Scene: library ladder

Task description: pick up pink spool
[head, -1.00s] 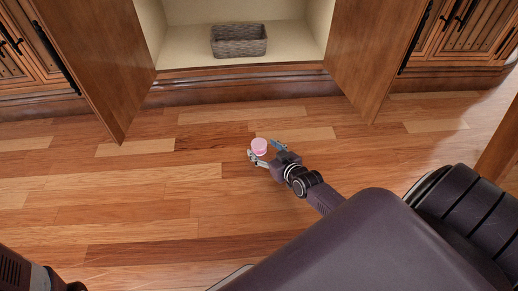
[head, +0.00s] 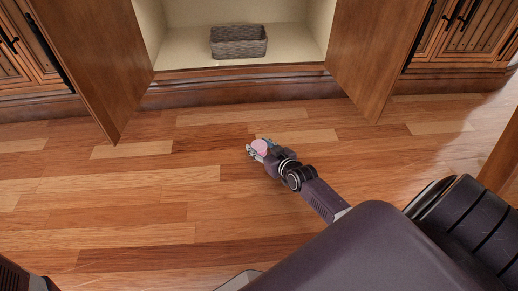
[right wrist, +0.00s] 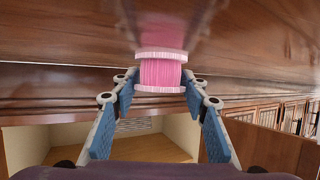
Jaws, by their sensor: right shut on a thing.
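The pink spool (head: 259,147) is at the tip of my right gripper (head: 257,151) in the head view, low in front of the open cabinet. In the right wrist view the spool (right wrist: 160,72) has pale pink flanged ends and a darker pink wound middle. The blue-padded fingers of my right gripper (right wrist: 158,92) are closed on its two sides. The gripper hides part of the spool in the head view. My left gripper is not in view; only a dark piece of my body shows at the lower left corner.
An open cabinet (head: 295,41) holds a grey woven basket (head: 238,42). Its left door (head: 88,60) and right door (head: 375,50) stand swung out towards me. The wood floor (head: 130,205) around the spool is clear.

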